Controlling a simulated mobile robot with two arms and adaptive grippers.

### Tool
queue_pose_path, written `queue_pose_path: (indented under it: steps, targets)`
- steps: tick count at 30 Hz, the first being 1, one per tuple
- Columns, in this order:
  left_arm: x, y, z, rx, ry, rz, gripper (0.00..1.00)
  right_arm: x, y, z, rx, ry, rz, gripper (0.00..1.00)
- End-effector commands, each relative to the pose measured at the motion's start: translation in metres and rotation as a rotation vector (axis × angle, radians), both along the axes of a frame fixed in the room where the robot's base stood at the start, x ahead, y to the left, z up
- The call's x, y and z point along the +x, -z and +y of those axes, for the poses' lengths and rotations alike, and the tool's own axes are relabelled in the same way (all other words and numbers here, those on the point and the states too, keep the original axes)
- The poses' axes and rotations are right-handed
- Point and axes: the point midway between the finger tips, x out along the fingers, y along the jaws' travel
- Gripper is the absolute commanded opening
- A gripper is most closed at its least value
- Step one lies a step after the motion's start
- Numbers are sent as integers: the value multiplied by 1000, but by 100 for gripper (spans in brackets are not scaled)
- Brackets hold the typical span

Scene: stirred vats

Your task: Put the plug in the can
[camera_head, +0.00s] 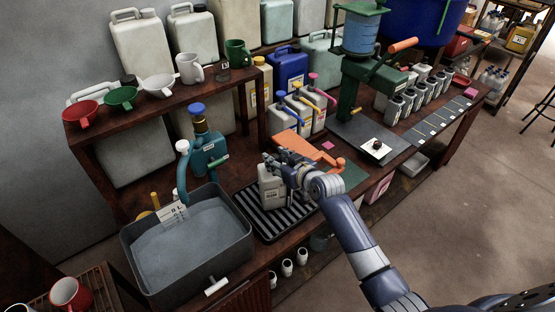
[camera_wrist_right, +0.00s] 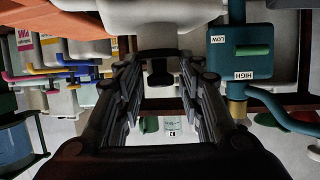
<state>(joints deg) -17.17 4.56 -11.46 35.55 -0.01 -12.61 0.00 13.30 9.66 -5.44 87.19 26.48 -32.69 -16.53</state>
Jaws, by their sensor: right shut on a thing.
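The grey-white can (camera_head: 271,188), with a small label, stands upright on a black ribbed tray (camera_head: 290,222) right of the sink. My right gripper (camera_head: 270,161) is at the top of the can, reaching in from the lower right. In the right wrist view, which is upside down, its two fingers (camera_wrist_right: 160,62) are closed on a dark plug (camera_wrist_right: 160,76) at the pale can (camera_wrist_right: 150,20). The fingers hide most of the plug in the head view. I cannot tell whether it sits in the can's mouth or just above. My left gripper is out of view.
A grey basin (camera_head: 190,245) stands left of the tray, with a teal pump (camera_head: 208,155) behind it. An orange board (camera_head: 300,148) and pump bottles (camera_head: 290,112) are behind the can. A green press (camera_head: 355,95) stands farther right.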

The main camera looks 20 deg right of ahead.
Motion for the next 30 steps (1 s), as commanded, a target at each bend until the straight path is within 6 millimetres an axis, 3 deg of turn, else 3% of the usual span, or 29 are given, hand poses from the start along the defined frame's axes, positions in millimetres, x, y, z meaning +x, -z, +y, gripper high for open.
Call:
queue_pose_path:
  steps: [1,4,5,6,8,16,18,21,30]
  targets:
    - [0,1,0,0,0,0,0,-4,11,1,-1,-2,25,23]
    - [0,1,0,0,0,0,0,-4,12,1,-1,-3,28,23]
    - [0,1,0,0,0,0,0,-5,13,1,-1,-3,28,39]
    - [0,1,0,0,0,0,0,-5,13,1,-1,-3,28,48]
    - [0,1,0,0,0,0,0,-5,13,1,-1,-3,29,58]
    - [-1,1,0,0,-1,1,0,-3,9,0,-1,-2,18,58]
    - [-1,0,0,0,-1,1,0,-3,8,0,-1,-2,17,72]
    - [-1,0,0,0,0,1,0,-2,7,0,-1,-1,15,82]
    - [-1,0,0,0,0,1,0,-2,5,0,0,-1,11,82]
